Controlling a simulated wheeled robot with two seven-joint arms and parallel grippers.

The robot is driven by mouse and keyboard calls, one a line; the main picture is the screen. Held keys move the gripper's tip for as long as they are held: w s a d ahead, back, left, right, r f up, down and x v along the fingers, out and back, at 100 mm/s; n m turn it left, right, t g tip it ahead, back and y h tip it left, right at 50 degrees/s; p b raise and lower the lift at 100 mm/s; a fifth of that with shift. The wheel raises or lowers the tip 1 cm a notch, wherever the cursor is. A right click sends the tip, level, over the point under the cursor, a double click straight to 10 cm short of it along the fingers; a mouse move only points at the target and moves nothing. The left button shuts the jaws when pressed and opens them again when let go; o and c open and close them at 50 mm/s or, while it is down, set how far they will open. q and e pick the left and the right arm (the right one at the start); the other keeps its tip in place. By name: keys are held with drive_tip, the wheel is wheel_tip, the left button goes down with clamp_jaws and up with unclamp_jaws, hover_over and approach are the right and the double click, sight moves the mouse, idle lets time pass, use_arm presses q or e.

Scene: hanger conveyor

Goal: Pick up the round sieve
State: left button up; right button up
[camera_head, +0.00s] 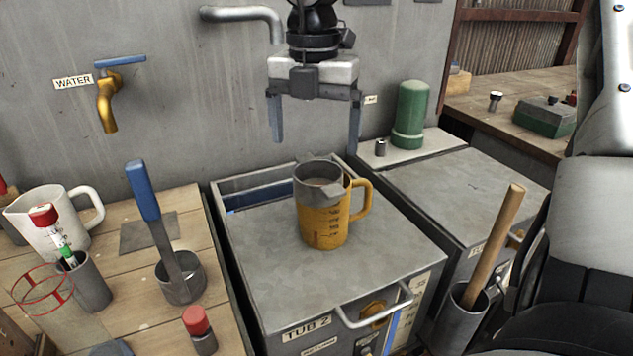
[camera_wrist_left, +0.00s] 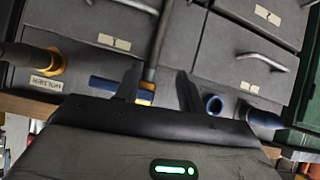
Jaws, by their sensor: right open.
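I cannot clearly make out a round sieve in either view. A red wire ring frame (camera_head: 42,288) stands at the far left of the head view, beside a grey cup; I cannot tell if it has mesh. My right gripper (camera_head: 315,143) hangs at the top middle with its fingers wide apart, pointing down and empty. It is above and behind a yellow jug (camera_head: 325,220) with a grey rim and spout. My left gripper (camera_wrist_left: 158,88) shows only in the left wrist view, its fingers apart, in front of grey drawers. A grey bar shows between its fingers, with clearance on both sides.
The jug stands on the grey lid of Tub 2 (camera_head: 270,270). A blue-handled tool (camera_head: 143,190) stands in a grey cup at left. A wooden handle (camera_head: 495,245) rises at right. A green cylinder (camera_head: 411,112) stands at back.

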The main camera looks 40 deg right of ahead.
sight(318, 174)
drive_tip(key=f, duration=0.5)
drive_tip(key=f+p, duration=0.1)
drive_tip(key=f, duration=0.1)
drive_tip(key=shift+s+d+f, duration=0.2)
drive_tip(key=shift+d+f, duration=0.05)
drive_tip(key=shift+f, duration=0.1)
drive_tip(key=c, duration=1.2)
